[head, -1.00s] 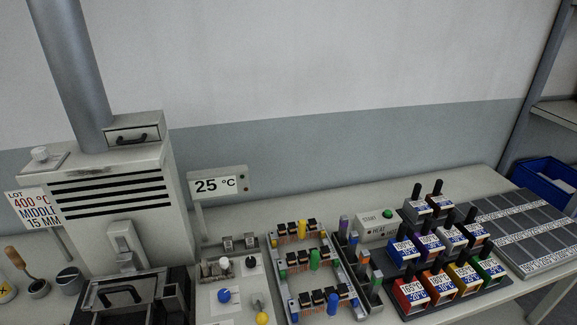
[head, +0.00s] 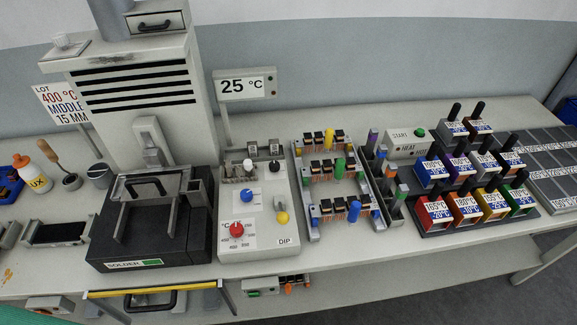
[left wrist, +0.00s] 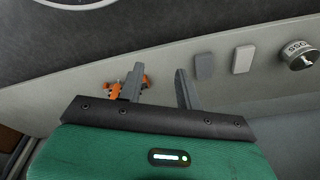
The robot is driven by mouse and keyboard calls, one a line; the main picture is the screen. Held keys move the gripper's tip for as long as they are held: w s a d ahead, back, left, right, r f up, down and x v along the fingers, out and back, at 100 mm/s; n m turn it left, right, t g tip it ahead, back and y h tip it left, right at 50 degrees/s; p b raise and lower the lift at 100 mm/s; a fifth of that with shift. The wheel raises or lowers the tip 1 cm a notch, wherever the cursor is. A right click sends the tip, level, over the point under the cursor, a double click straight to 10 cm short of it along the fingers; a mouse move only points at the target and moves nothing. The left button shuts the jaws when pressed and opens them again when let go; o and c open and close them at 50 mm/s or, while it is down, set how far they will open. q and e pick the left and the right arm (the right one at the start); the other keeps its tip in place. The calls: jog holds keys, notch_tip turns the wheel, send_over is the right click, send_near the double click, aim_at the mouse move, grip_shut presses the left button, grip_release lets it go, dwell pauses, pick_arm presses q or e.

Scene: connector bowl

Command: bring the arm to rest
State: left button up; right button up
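My left gripper (left wrist: 160,90) shows in the left wrist view, with its two grey fingers apart and nothing visible between them. An orange and grey part (left wrist: 115,90) shows beside and behind the left finger; I cannot tell its distance. A green surface (head: 38,320) shows at the lower left corner of the head view; I cannot tell whether it is my arm. My left gripper's fingers do not show in the head view. My right gripper is in neither current view.
The bench (head: 350,255) carries a black solder unit (head: 155,245), a control panel with knobs (head: 258,240), a connector rack (head: 312,225) and coloured labelled blocks (head: 435,212). A yellow-edged drawer or tray (head: 150,291) shows below the bench front. Dark floor lies right of it.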

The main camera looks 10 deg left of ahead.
pick_arm(q)
jog(key=s+a+f+b, duration=0.1)
jog(key=s+f+b, duration=0.1)
jog(key=s+f, duration=0.7)
jog(key=s+a+f+g+b, duration=0.1)
jog(key=s+a+f+b, duration=0.1)
jog(key=s+f, duration=0.8)
notch_tip(320, 180, down, 5)
jog(key=shift+a+f, duration=0.1)
jog(key=shift+a, duration=0.15)
